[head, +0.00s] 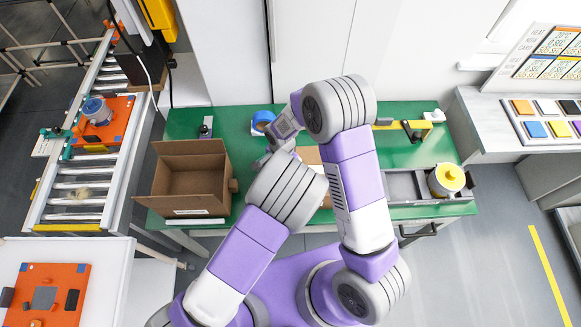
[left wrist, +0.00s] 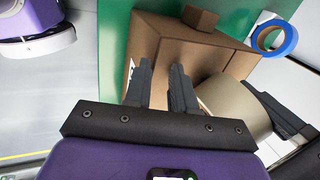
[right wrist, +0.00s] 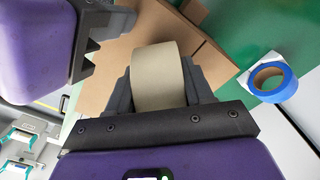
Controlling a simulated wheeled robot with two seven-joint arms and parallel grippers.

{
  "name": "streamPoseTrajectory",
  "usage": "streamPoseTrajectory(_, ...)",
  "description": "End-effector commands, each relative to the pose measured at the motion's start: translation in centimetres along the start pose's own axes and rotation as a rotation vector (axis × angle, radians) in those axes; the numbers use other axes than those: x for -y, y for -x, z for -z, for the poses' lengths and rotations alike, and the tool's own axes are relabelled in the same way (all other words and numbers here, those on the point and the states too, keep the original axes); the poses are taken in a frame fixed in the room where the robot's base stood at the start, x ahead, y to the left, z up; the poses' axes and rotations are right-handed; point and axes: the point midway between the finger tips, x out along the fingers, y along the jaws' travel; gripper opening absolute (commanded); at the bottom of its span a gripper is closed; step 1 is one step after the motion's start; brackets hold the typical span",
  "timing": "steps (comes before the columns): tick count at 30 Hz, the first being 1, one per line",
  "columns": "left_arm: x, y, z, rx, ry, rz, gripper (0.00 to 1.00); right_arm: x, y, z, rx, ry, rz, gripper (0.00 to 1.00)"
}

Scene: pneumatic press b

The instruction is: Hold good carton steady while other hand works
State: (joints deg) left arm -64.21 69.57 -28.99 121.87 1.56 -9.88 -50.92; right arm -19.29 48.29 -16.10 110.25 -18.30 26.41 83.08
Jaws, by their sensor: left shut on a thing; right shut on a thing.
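The good carton (head: 312,155) is brown and sits on the green table, mostly hidden behind my arms in the head view. It also shows in the left wrist view (left wrist: 160,35) and the right wrist view (right wrist: 110,72), with flaps folded over. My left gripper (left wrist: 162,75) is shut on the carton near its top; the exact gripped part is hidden. My right gripper (right wrist: 162,78) is shut on a tan tape roll (right wrist: 158,85), which lies against or just above the carton's top. The roll also shows in the left wrist view (left wrist: 232,103).
An open empty carton (head: 190,185) stands left on the table. A blue tape roll (head: 263,119) sits behind my grippers. A grey tray (head: 405,188) and a yellow-topped cylinder (head: 447,179) are at the right. A roller conveyor (head: 80,190) runs along the left.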

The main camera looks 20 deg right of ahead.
Motion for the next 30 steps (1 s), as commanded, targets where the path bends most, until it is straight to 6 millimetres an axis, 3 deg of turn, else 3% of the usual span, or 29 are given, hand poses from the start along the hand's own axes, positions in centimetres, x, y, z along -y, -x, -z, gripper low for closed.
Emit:
streamPoseTrajectory(3, -0.4, -0.3, -0.2, 0.006, 0.001, -0.009, 0.0, -0.1, 2.3, 0.1, -0.002, -0.001, 0.003, 0.27)
streamPoseTrajectory(19, -0.4, -0.3, -0.2, 0.007, 0.002, -0.009, 0.0, -0.2, 6.9, 0.3, -0.002, -0.004, 0.0, 0.27)
streamPoseTrajectory(30, -0.4, -0.3, -0.3, 0.007, 0.002, -0.01, 0.0, -0.2, 7.9, 0.3, -0.001, -0.003, -0.003, 0.27)
